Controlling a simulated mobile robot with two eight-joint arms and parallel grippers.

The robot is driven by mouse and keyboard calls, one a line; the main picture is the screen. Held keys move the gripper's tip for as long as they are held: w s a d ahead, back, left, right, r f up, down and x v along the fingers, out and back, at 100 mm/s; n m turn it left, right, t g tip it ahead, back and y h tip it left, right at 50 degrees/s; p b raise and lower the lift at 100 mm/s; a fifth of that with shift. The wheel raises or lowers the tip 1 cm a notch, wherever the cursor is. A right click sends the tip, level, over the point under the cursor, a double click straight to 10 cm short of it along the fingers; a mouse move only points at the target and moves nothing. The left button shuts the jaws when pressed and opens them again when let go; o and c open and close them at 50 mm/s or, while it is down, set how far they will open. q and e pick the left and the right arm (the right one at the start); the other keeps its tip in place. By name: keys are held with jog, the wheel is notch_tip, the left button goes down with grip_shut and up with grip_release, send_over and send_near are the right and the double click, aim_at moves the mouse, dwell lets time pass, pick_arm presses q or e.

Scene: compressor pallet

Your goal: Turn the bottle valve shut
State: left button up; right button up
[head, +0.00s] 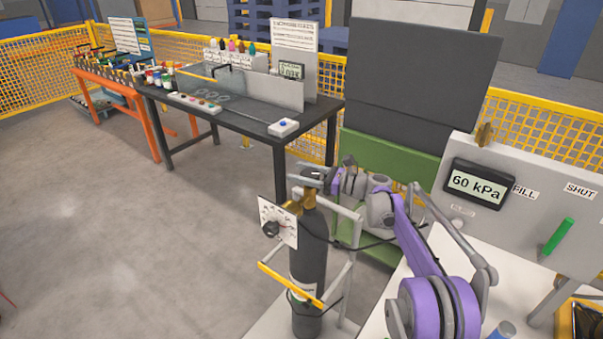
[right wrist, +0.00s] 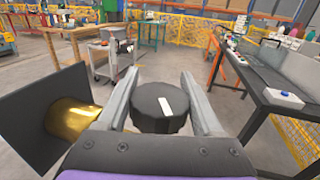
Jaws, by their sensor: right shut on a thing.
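A dark gas bottle (head: 307,248) stands upright in a grey frame with a yellow bar. A brass valve fitting (head: 309,197) tops it, also seen as a brass part in the right wrist view (right wrist: 72,118). My right gripper (head: 308,174) is at the valve on top of the bottle. In the right wrist view, my right gripper (right wrist: 160,76) is shut on the round black valve knob (right wrist: 150,120), with a finger on each side. A white mark on the knob's face points nearly along the fingers. My left gripper is not in view.
A white dial plate (head: 278,222) with a black knob faces front beside the bottle's neck. A panel at right has a display (head: 478,184) reading 60 kPa, FILL and SHUT labels, and a green lever (head: 558,236). A dark workbench (head: 240,115) stands behind; the floor at left is clear.

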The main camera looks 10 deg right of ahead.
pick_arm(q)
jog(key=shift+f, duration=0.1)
pick_arm(e)
jog(key=shift+t, duration=0.3)
